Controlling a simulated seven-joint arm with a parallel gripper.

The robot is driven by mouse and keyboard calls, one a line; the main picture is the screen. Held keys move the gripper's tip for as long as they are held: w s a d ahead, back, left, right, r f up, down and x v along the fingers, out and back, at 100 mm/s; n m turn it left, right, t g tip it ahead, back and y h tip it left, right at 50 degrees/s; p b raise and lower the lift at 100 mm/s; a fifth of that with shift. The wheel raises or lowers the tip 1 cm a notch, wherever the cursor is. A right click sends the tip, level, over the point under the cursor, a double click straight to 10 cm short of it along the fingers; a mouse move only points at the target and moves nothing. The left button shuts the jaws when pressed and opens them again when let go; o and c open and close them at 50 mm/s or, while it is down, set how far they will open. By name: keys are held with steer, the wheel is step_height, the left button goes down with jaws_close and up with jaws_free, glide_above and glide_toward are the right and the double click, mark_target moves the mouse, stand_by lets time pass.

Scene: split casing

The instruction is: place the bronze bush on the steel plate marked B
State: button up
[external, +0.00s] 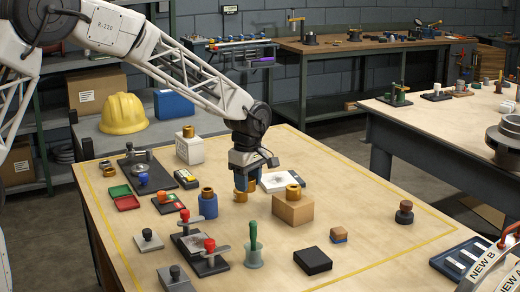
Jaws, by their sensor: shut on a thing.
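I cannot tell whether the bush touches the table. Small grey steel plates with knobs lie at the front left, one (148,241) behind another (174,279). A pale plate with a dark mark (283,181) lies just right of my gripper. No letter B is readable on any plate. Other bronze pieces sit on a white block (188,131), a blue cylinder (207,191) and a cardboard box (293,190).
The cardboard box (293,212) stands close right of my gripper, the blue cylinder close left. A red-handled clamp fixture (205,255), a green-handled tool in a cup (252,247) and a black block (313,261) stand in front.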

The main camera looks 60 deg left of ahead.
steer(key=w+a, duration=0.1)
steer(key=a, duration=0.1)
steer(key=w+a+f, duration=0.1)
steer(key=w+a, duration=0.1)
steer(key=a, duration=0.1)
steer(key=w+a, duration=0.1)
steer(key=a, duration=0.2)
steer(key=shift+w+a+f, duration=0.15)
steer(key=shift+a+f, duration=0.1)
steer(key=shift+f, duration=0.15)
steer(key=shift+w, duration=0.1)
glide_above(281, 179)
steer(key=shift+f, duration=0.75)
steer(key=shift+f, duration=0.1)
steer(key=shift+f, duration=1.65)
steer(key=shift+f, duration=0.15)
